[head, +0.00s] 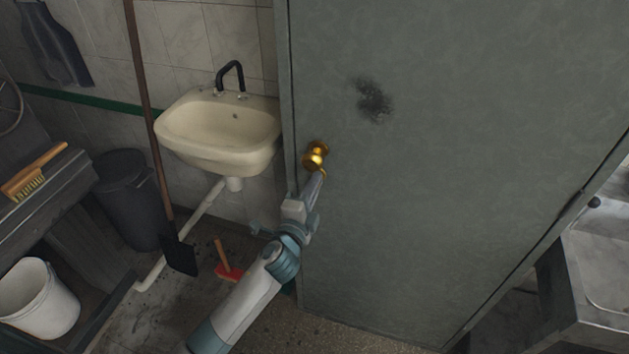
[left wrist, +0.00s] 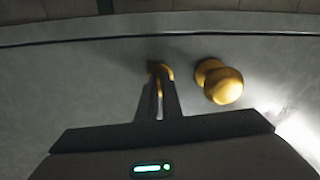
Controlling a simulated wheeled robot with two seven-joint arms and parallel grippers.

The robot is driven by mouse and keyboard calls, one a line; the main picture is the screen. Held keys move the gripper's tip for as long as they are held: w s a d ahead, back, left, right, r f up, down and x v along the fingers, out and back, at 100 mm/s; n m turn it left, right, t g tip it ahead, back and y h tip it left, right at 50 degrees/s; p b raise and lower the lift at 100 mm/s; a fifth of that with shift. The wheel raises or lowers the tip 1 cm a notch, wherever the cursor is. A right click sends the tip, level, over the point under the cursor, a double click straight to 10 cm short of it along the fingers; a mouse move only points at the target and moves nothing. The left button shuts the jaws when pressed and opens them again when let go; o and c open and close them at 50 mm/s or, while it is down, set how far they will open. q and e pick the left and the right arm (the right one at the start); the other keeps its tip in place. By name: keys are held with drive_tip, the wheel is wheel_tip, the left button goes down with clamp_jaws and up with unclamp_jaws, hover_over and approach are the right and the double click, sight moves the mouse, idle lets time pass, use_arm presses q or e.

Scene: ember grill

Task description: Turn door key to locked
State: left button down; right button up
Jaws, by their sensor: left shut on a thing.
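The grey door (head: 450,150) stands in front of me, with a round brass knob (head: 316,154) near its left edge. The knob also shows in the left wrist view (left wrist: 224,86), to the right of my gripper. A brass key (left wrist: 161,72) sits in the door beside the knob. My left gripper (left wrist: 159,90) is shut on the key, with its fingers pointing at the door. In the head view my left gripper (head: 317,180) is just below the knob and hides most of the key. My right gripper is not in view.
A cream sink (head: 220,130) hangs on the tiled wall left of the door. A shovel (head: 180,254), a dark bin (head: 130,200) and a white bucket (head: 40,298) stand at the left. A metal counter (head: 600,262) is at the right.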

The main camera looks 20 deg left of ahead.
use_arm(q)
drive_tip(key=shift+m, duration=0.6)
drive_tip(key=c, duration=2)
unclamp_jaws()
drive_tip(key=s+b, duration=0.4)
drive_tip(key=s, duration=1.3)
drive_tip(key=shift+s+a, duration=0.2)
drive_tip(key=shift+a, duration=0.05)
